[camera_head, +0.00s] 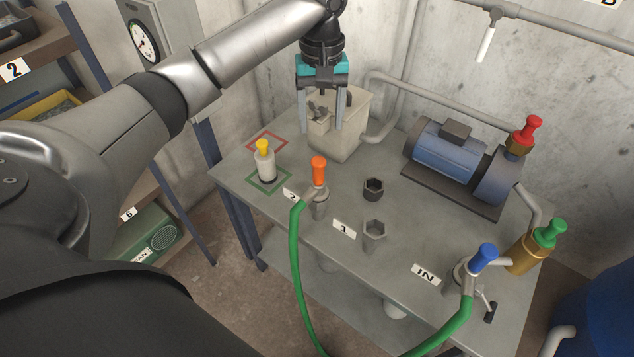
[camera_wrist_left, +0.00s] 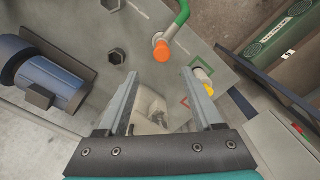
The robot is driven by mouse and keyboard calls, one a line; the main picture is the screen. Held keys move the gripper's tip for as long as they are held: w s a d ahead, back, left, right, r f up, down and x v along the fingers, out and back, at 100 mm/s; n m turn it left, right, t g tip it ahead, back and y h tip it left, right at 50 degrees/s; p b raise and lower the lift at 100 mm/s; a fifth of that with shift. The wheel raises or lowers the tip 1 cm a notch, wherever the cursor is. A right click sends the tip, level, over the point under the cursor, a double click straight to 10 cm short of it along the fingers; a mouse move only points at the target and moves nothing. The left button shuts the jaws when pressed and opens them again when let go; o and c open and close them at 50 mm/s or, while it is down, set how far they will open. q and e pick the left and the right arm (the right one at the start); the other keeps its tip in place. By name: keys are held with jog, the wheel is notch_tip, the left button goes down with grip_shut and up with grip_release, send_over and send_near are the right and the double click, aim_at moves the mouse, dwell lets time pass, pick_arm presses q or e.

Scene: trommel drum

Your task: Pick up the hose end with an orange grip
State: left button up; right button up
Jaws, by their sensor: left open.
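The hose end with an orange grip (camera_head: 319,170) stands upright in the holder marked 2 on the grey table (camera_head: 262,212). A green hose (camera_head: 294,250) runs from it down over the table's front edge. The orange grip also shows in the left wrist view (camera_wrist_left: 162,51), beyond the fingertips and between their lines. My left gripper (camera_head: 322,128) is open and empty. It hangs above the table, higher than the orange grip and behind it, in front of the beige box. Its fingers also show in the left wrist view (camera_wrist_left: 161,76). My right gripper is not in view.
A yellow-topped white bottle (camera_head: 264,160) stands on the green square, left of the orange grip. A beige box (camera_head: 350,135) stands behind. A blue motor (camera_head: 450,155), red grip (camera_head: 530,130), green grip (camera_head: 551,233) and blue grip (camera_head: 482,258) are to the right. Two hex sockets (camera_head: 374,189) stand mid-table.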

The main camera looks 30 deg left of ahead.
aim_at(319, 171)
pick_arm(q)
notch_tip(319, 171, down, 10)
jog(key=shift+a+r+b, duration=0.15)
jog(key=shift+r+b, duration=0.05)
jog(key=shift+b, duration=0.7)
notch_tip(319, 171, down, 5)
jog(key=shift+s+f+b, duration=0.15)
jog(key=shift+b, duration=0.5)
grip_shut()
